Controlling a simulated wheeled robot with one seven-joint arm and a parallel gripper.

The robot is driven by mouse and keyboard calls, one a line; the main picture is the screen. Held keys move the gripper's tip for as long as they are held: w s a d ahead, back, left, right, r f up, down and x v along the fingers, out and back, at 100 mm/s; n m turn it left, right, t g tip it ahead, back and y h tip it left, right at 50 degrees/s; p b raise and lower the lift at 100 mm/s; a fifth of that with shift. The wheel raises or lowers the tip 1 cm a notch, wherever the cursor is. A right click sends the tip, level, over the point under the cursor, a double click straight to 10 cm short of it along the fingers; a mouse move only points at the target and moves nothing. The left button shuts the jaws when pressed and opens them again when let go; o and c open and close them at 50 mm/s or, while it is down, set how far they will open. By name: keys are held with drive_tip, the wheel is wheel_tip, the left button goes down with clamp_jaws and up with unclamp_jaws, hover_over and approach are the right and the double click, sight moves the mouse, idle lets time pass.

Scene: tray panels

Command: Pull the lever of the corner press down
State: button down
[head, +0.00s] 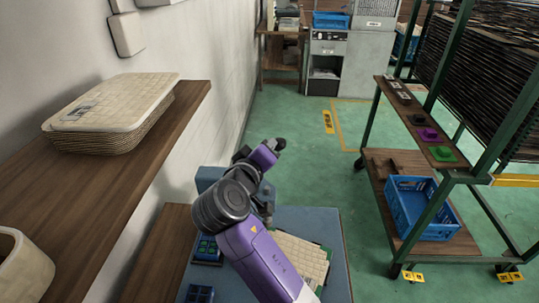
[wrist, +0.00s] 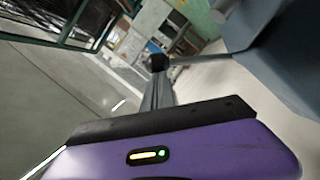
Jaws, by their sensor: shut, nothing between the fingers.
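The corner press shows in the head view as a blue-grey block (head: 207,178) against the wall, partly hidden behind my arm. In the wrist view its blue-grey body (wrist: 285,45) fills the upper right. Its lever, a thin grey rod (wrist: 190,62), reaches left from the body to a dark ball knob (wrist: 157,62). My gripper (wrist: 158,82) is shut and empty, with its fingertips right at the knob in the picture. I cannot tell whether they touch. In the head view my fingers cannot be told apart from the dark parts around my purple hand.
A blue-grey table (head: 335,250) holds a cream panel tray (head: 302,258) beside my arm. A wooden shelf (head: 95,185) with stacked trays (head: 115,110) runs along the left wall. A green rack (head: 455,175) with a blue crate (head: 422,210) stands right. Green floor between is clear.

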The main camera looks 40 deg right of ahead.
drive_tip(key=s+d+f+m+t+y+b, duration=0.2)
drive_tip(key=s+d+f+m+y+b, duration=0.1)
drive_tip(key=f+m+b, duration=0.4)
drive_tip(key=shift+s+d+f+m+b, duration=0.3)
drive_tip(key=shift+s+d+f+b, duration=0.4)
drive_tip(key=shift+f, duration=0.3)
drive_tip(key=shift+w, duration=0.1)
